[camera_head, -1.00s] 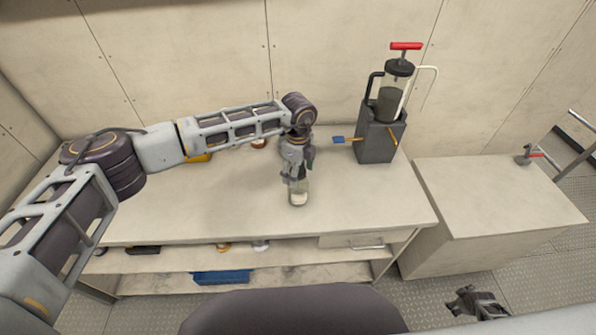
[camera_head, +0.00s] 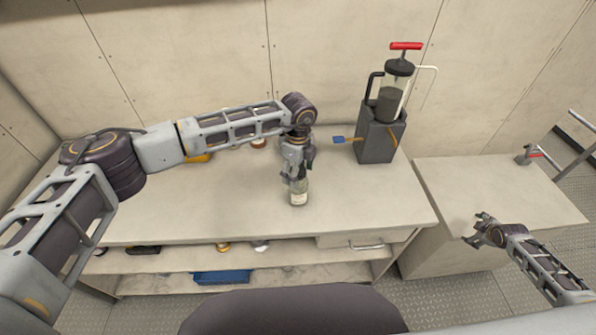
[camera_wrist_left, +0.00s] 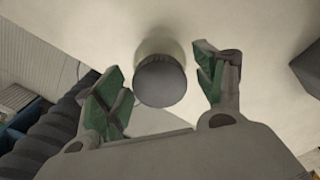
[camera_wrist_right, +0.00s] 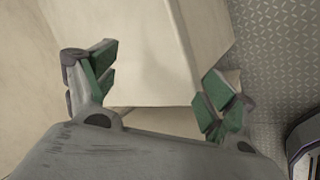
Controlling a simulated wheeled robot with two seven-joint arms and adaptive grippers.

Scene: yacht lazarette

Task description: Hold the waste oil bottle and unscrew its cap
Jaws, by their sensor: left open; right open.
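The waste oil bottle (camera_head: 299,196) stands upright on the workbench, clear with a pale label, near the bench's front. Its dark round cap (camera_wrist_left: 160,82) shows from above in the left wrist view, between the spread fingers. My left gripper (camera_head: 297,178) is open, pointing down at the top of the bottle; in the left wrist view its green-padded fingers stand apart on both sides of the cap. My right gripper (camera_head: 476,230) is open and empty, over the front left of the lower side cabinet, well right of the bottle.
An oil extractor with a red handle (camera_head: 406,46) stands on a dark grey box (camera_head: 376,140) at the bench's back right. A blue brush-like item (camera_head: 339,140) is beside it. Under the bench, a shelf (camera_head: 150,284) holds a blue item (camera_head: 221,277). The bench front right is clear.

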